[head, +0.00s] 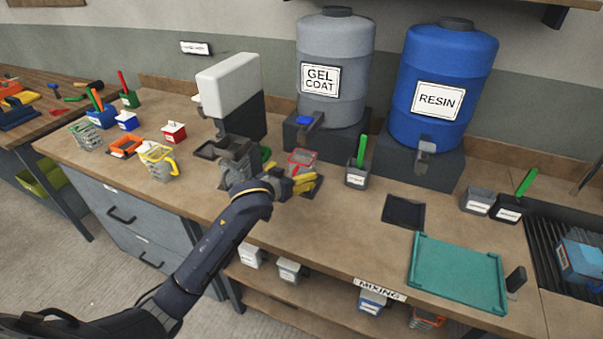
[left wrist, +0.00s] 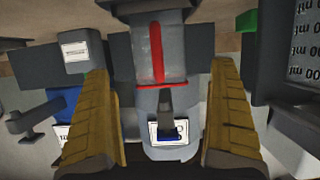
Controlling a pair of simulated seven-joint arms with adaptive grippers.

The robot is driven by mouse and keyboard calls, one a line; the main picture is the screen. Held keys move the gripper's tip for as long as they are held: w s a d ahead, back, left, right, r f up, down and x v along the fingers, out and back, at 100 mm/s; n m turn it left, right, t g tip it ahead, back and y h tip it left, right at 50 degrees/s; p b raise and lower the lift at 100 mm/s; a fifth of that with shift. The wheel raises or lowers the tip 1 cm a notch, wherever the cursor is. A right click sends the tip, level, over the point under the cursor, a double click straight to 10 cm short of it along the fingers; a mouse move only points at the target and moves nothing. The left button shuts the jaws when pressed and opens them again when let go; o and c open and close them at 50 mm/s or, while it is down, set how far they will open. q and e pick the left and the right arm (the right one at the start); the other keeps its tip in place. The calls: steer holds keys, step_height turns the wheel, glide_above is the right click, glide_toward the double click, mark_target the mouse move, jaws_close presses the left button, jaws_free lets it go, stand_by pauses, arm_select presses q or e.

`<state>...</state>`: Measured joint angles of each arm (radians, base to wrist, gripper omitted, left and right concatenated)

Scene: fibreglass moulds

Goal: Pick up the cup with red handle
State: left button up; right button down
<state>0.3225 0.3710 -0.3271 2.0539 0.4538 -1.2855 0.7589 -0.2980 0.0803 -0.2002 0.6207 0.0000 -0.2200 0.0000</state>
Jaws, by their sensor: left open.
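The cup with the red handle (head: 302,158) is a clear grey cup with a red rim, in front of the gel coat drum's tap in the head view. In the left wrist view the cup (left wrist: 145,58) shows between the fingers, its red handle a strip facing the camera. My left gripper (head: 306,182) has yellow fingers and is just in front of the cup, hiding its lower part. The left gripper (left wrist: 157,72) is open, with gaps on both sides of the cup and no visible grip. My right gripper is not in view.
The grey gel coat drum (head: 335,105) and blue resin drum (head: 440,118) stand behind. A grey cup with a green stick (head: 357,176) is to the right. A yellow-handled jug (head: 157,164) and several small containers are at left. A teal tray (head: 458,272) lies front right.

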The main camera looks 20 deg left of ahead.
mark_target(301, 168)
arm_select(q)
steer(key=shift+x, duration=3.65)
steer(key=c, duration=1.5)
steer(key=shift+c, duration=0.2)
